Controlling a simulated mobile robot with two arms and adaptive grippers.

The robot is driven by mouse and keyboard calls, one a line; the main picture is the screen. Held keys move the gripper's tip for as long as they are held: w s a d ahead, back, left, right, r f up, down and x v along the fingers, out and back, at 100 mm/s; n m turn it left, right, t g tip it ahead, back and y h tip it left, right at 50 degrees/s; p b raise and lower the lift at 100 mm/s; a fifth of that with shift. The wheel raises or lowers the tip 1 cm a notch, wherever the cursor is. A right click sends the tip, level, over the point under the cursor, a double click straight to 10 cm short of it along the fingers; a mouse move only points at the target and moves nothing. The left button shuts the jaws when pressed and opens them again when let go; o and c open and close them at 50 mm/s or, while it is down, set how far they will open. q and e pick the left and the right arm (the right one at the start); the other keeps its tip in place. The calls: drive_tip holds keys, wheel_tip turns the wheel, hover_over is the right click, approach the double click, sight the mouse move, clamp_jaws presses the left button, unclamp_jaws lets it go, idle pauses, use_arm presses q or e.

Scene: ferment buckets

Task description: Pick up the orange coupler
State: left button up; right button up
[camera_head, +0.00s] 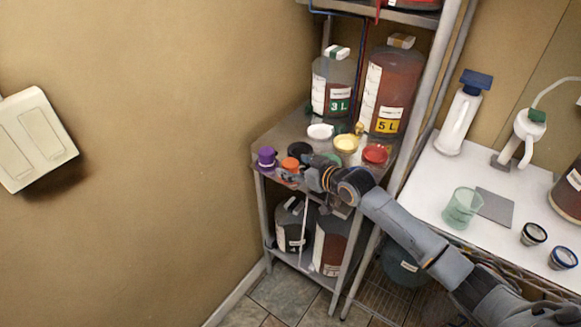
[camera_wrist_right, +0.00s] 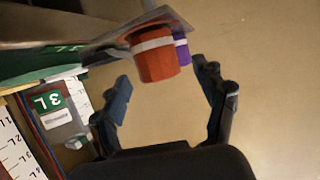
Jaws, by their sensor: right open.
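The orange coupler (camera_head: 291,165) stands at the front edge of the metal shelf (camera_head: 273,138), between a purple coupler (camera_head: 266,158) and a black one (camera_head: 299,149). In the right wrist view the orange coupler (camera_wrist_right: 156,55) has a pale band and sits ahead of and between my open fingers, untouched by them. The purple coupler (camera_wrist_right: 183,50) shows partly behind it. My right gripper (camera_head: 297,177) is beside the orange coupler at the shelf's front edge; it also shows in the right wrist view (camera_wrist_right: 163,88), open and empty. My left gripper is not in view.
A white lid (camera_head: 320,131), a yellow lid (camera_head: 346,143) and a red lid (camera_head: 375,154) lie on the same shelf. A 3 L bucket (camera_head: 334,84) and a 5 L bucket (camera_head: 388,92) stand behind. A white table (camera_head: 425,180) is at the right.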

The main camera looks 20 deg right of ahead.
drive_tip(key=shift+x, duration=1.45)
drive_tip(key=c, duration=1.4)
drive_tip(key=shift+r, duration=0.2)
